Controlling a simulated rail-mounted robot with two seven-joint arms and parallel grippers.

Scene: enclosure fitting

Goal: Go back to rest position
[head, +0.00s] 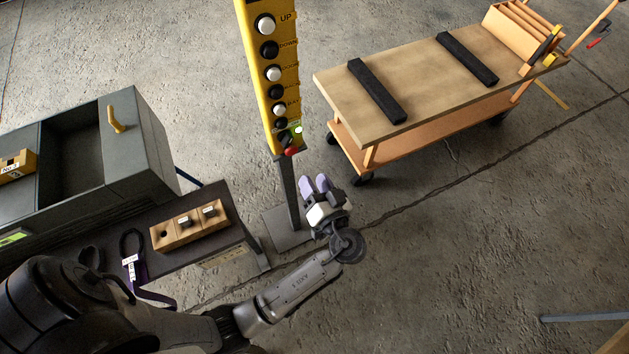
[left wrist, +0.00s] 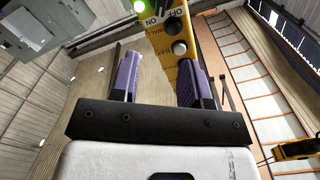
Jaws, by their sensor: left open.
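My left gripper (head: 315,184) is open and empty, with two purple fingers. In the head view it is in front of the lower end of a yellow control pendant (head: 262,75), just below its red button (head: 291,150) and a lit green lamp (head: 298,129). In the left wrist view the fingers of the gripper (left wrist: 160,80) stand apart, and the pendant (left wrist: 185,75) shows beyond and between them with its lit green lamp (left wrist: 139,6). No contact between fingers and pendant can be made out. My right gripper is not in view.
A wooden cart (head: 420,75) with two black strips stands at the back right. A grey cabinet (head: 140,140) with an open compartment is at the left, with a wooden block (head: 190,226) and a purple strap (head: 130,262) on the dark shelf.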

